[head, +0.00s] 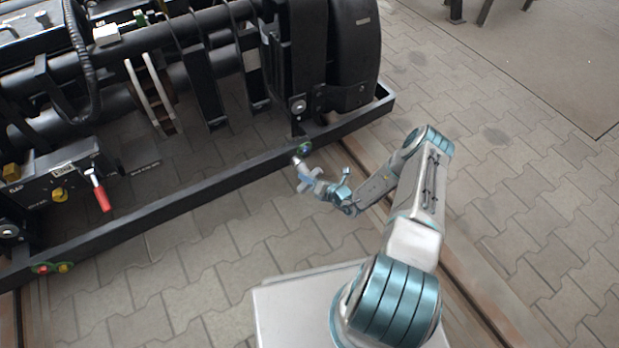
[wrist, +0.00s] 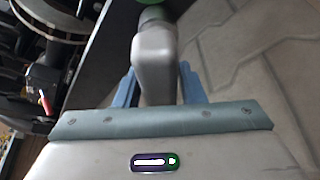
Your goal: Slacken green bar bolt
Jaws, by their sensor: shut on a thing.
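The green bolt (head: 304,148) sits on the side of the black bar (head: 215,193), near its right end. In the wrist view a bit of green (wrist: 150,3) shows at the top edge, past the tool's far end. My gripper (head: 311,180) is shut on a grey tool (wrist: 155,60) between its blue fingers. The tool's cylindrical tip (head: 297,161) points at the bar, close by the green bolt. I cannot tell whether the tip touches the bolt.
Black bogie parts with a large rounded housing (head: 352,50) stand behind the bar. At left are a red-handled lever (head: 99,193), a red-and-green fitting (head: 42,268) and a yellow fitting (head: 64,268). The paving (head: 470,100) to the right is clear.

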